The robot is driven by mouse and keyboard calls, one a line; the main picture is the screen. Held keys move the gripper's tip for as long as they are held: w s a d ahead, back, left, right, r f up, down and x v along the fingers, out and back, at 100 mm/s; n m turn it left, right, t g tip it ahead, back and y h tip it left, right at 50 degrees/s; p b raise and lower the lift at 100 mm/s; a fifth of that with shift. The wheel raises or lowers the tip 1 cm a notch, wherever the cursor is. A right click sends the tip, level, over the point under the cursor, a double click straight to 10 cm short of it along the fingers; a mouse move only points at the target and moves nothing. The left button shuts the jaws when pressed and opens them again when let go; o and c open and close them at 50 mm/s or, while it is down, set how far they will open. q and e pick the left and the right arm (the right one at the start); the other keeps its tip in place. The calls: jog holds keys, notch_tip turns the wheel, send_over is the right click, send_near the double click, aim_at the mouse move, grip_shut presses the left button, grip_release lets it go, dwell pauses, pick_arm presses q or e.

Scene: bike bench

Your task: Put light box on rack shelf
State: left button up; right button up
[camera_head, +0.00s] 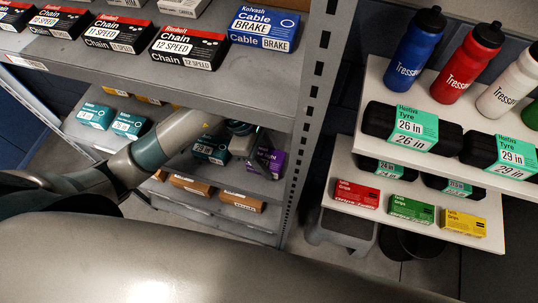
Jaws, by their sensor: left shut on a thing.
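My left arm reaches in from the left to the middle shelf of the grey rack (180,75). My left gripper (258,152) is at the right end of that shelf, beneath the upper shelf. It is shut on a small purple box (274,164) with a pale label too small to read; this seems to be the light box. The fingers partly hide the box. I cannot tell whether it touches the shelf. My right gripper is not in view.
Teal boxes (131,124) stand on the same shelf, one teal box (211,150) just left of my gripper. Chain boxes (188,48) and a blue cable box (264,28) fill the upper shelf. Brown boxes (241,202) lie below. A white stand (345,135) holds bottles, tyres and grips.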

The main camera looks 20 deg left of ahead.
pick_arm(q)
jog(key=shift+w+f, duration=0.1)
jog(key=shift+f, duration=0.05)
jog(key=o, duration=1.1)
jog(key=shift+r, duration=0.2)
